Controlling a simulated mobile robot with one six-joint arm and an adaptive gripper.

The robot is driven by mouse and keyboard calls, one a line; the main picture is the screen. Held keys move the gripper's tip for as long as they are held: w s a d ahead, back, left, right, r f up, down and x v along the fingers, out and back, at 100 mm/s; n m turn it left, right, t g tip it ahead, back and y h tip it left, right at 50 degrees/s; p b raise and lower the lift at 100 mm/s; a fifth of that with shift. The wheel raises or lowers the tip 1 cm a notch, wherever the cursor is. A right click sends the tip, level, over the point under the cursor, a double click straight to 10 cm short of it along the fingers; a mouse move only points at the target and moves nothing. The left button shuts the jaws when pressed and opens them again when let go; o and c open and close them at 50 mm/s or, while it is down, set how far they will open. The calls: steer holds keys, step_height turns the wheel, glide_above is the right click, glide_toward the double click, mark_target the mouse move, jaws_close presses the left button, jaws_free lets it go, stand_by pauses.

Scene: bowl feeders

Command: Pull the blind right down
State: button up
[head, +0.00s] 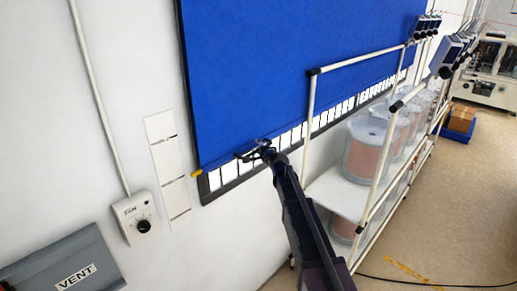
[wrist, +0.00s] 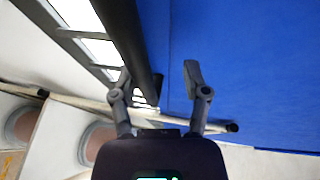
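The blue blind (head: 290,65) covers most of the window, and its lower edge slopes across the head view. A yellow tip (head: 197,173) shows at the left end of that edge. A strip of window (head: 300,132) with white panes and dark bars shows below it. My gripper (head: 258,150) is at the blind's lower edge, right of the yellow tip. In the wrist view my gripper (wrist: 158,78) has its fingers spread apart. The blind (wrist: 250,70) fills the right side there, and its edge and a dark bar (wrist: 128,40) show between the fingers. I see no contact.
A white-tubed rack (head: 311,110) with clear drums (head: 365,150) stands close to the right of my arm. A dial box (head: 137,217) and a grey VENT panel (head: 65,268) are on the wall at left. Open floor (head: 470,190) lies at right, with a cable across it.

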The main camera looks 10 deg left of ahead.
steer(key=shift+r+p, duration=2)
steer(key=shift+r, duration=0.35)
steer(key=p+v, duration=0.2)
steer(key=v, duration=1.1)
steer(key=shift+f, duration=0.25)
steer(key=shift+s+f, duration=0.1)
steer(key=shift+s, duration=0.1)
steer(key=shift+s+d+f+b, duration=0.15)
steer(key=shift+s+f+b, duration=0.05)
steer(key=shift+s+b, duration=0.1)
steer(key=shift+w, duration=0.1)
steer(key=b+x, duration=0.2)
steer(key=x, duration=1.1)
steer(key=shift+w+a, duration=0.2)
steer(key=shift+w, duration=0.1)
